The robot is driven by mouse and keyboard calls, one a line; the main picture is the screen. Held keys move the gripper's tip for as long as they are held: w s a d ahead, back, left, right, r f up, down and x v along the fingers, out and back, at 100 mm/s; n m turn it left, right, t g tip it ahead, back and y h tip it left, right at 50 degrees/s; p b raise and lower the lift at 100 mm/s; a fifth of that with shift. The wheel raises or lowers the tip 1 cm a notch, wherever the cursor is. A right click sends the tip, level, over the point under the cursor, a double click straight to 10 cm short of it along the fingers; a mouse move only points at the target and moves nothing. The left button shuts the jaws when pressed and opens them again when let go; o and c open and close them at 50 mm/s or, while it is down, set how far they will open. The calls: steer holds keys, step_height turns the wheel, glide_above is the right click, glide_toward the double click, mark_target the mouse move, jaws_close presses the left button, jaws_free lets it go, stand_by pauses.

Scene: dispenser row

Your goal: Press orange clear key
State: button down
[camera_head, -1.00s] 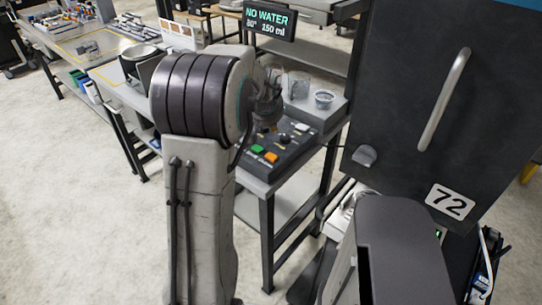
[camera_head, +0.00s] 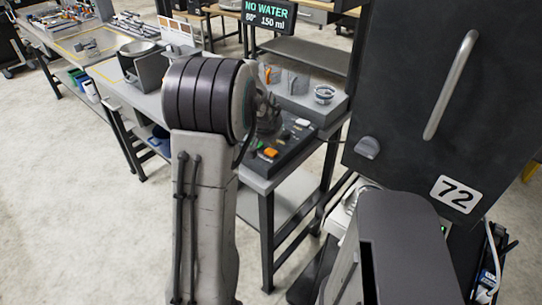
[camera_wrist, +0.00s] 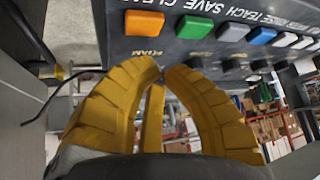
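The orange key (camera_head: 270,153) sits at the near end of a dark control panel (camera_head: 291,146), beside a green key (camera_head: 258,145). In the wrist view the orange key (camera_wrist: 145,22) is at the top, left of the green key (camera_wrist: 194,27), with upside-down lettering above them. My gripper (camera_wrist: 161,68) has yellow fingers whose tips come together just below the orange and green keys in that view. A gap shows between tips and keys; I cannot tell contact or depth. The fingers hold nothing. In the head view my arm largely hides my gripper (camera_head: 266,112).
A display (camera_head: 268,17) reads "NO WATER". Glass vessels and a cup (camera_head: 324,94) stand behind the panel. A dark cabinet (camera_head: 455,90) marked 72 is at right.

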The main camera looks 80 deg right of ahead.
mark_target(270, 148)
steer(key=shift+f+b, duration=0.9)
steer(key=shift+b, duration=0.05)
steer(key=c, duration=1.9)
jaws_free()
jaws_close()
steer(key=shift+f+b, duration=0.95)
steer(key=shift+b, duration=0.15)
steer(key=shift+r, duration=0.2)
steer(key=shift+r+p, duration=0.55)
steer(key=shift+r, duration=0.2)
steer(key=shift+r, duration=0.15)
